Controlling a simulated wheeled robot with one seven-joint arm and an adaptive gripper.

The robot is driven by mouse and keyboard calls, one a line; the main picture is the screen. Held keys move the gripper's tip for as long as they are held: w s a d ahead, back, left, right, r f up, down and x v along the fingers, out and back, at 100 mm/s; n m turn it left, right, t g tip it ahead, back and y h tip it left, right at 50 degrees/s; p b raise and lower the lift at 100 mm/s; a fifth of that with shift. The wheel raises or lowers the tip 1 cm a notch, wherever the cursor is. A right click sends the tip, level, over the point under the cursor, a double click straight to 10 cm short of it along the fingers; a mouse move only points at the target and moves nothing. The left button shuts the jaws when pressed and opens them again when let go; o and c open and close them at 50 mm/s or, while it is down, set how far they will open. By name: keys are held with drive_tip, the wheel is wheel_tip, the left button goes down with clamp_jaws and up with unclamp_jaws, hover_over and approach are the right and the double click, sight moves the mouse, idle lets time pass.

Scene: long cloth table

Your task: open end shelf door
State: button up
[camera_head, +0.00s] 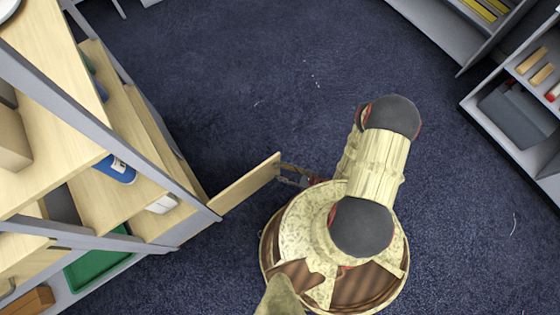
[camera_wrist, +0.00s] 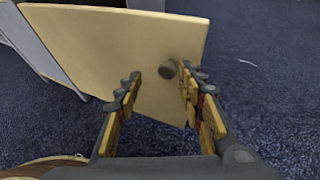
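The end shelf door (camera_head: 246,184) is a light wood panel. It stands swung out from the corner of the shelf unit (camera_head: 150,150) at the left. In the wrist view the door (camera_wrist: 105,45) fills the upper middle, with a dark round knob (camera_wrist: 167,69) near its right edge. My gripper (camera_wrist: 160,92) is open, with one finger on each side of the knob in the picture. The knob shows between the fingers and apart from the left one; I cannot tell whether the right finger touches the door. In the head view my gripper (camera_head: 294,176) is small beside the door's outer edge.
The shelves hold a blue can (camera_head: 116,169), a green bin (camera_head: 95,262) and a brown box (camera_head: 12,140). Grey shelving (camera_head: 515,110) stands at the right. The dark blue carpet (camera_head: 240,80) between is clear.

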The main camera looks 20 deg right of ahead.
drive_tip(key=shift+v, duration=2.6)
